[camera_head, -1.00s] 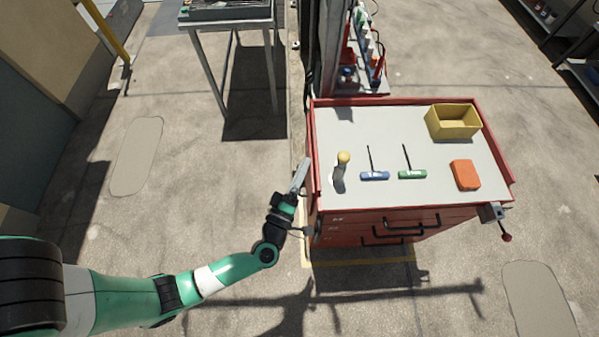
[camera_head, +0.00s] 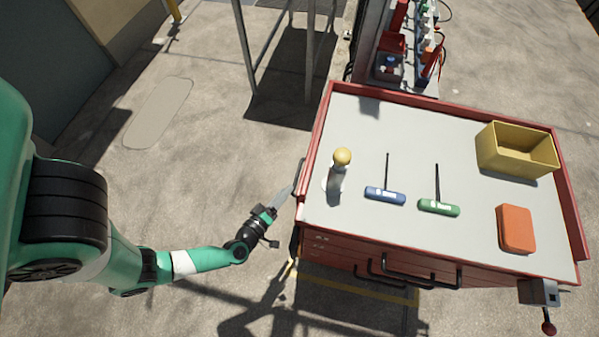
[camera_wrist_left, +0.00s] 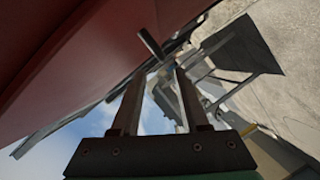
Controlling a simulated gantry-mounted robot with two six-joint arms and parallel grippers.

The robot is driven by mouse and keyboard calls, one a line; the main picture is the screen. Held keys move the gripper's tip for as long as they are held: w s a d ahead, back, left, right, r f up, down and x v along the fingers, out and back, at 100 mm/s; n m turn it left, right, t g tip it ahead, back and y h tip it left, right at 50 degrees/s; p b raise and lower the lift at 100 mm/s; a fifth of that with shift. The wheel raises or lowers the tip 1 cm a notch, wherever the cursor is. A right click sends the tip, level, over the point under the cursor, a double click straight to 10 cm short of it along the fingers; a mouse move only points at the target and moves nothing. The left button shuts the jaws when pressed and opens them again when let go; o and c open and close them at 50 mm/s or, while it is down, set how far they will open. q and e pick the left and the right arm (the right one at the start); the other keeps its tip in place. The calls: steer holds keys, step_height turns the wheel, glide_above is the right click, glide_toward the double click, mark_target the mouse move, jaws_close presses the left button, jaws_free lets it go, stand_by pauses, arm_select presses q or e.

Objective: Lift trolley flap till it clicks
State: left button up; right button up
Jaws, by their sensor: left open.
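The red trolley (camera_head: 400,246) has a grey top and drawers with black handles. My left gripper (camera_head: 287,194) is beside its left side, below the top's rim; the arm comes in from the left. A pale grey strip shows at the gripper's end, and I cannot tell whether it is part of the flap. In the left wrist view the two fingers (camera_wrist_left: 158,80) are apart, with nothing clearly between them. A red panel (camera_wrist_left: 70,65) fills the upper left there, and a short dark bar (camera_wrist_left: 151,44) crosses near the fingertips. I cannot make out the flap for certain. My right gripper is not in view.
On the trolley top are a yellow-capped item (camera_head: 340,170), a blue-handled tool (camera_head: 385,195), a green-handled tool (camera_head: 438,206), an orange block (camera_head: 516,229) and a yellow bin (camera_head: 516,150). A vise (camera_head: 541,294) is at the front right corner. Open floor lies left.

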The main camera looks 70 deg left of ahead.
mark_target(297, 175)
arm_select(q)
steer(key=b+x, duration=0.3)
steer(key=x, duration=0.5)
steer(key=shift+a+f, duration=0.15)
steer(key=shift+f, duration=0.05)
steer(key=shift+w+a, duration=0.2)
jaws_close()
stand_by(0.8)
